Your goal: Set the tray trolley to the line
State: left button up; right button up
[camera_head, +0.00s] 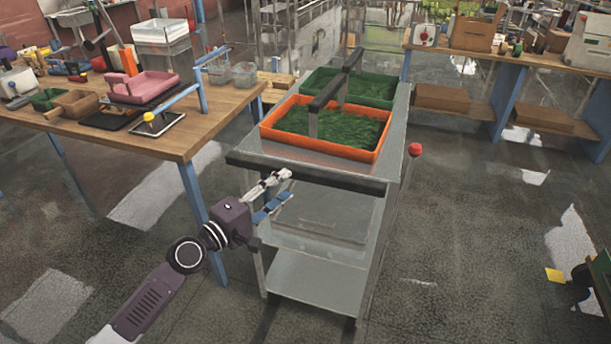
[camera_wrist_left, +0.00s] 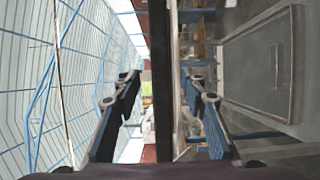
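The tray trolley (camera_head: 345,262) is a grey metal cart with shelves, standing in the middle of the head view. A black handle bar (camera_head: 335,181) runs across its near end. On top are an orange-rimmed tray (camera_head: 376,151) and, behind it, a green tray (camera_head: 390,98), both with green contents. My left gripper (camera_head: 289,184) is open at the near side of the handle bar. In the left wrist view the dark bar (camera_wrist_left: 161,75) runs between the spread fingers, with gaps on both sides. My right gripper is out of view. I cannot make out a line on the floor.
A wooden workbench (camera_head: 215,105) with trays and tools stands close on the trolley's left. A shelf bench (camera_head: 540,60) stands at the back right. A red knob (camera_head: 415,150) sticks out on the trolley's right. A yellow patch (camera_head: 555,275) lies far right. The floor right of the trolley is mostly clear.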

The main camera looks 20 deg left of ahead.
aim_at(297, 176)
pick_arm(q)
jog(key=shift+w+d+r, duration=0.1)
jog(key=shift+w+r, duration=0.1)
jog(key=shift+w, duration=0.2)
jog(key=p+x, duration=0.1)
jog(key=x, duration=0.5)
jog(key=shift+w+d+f, duration=0.1)
jog(key=shift+w+f, duration=0.1)
jog(key=shift+w, duration=0.15)
jog(key=shift+c, duration=0.2)
grip_shut()
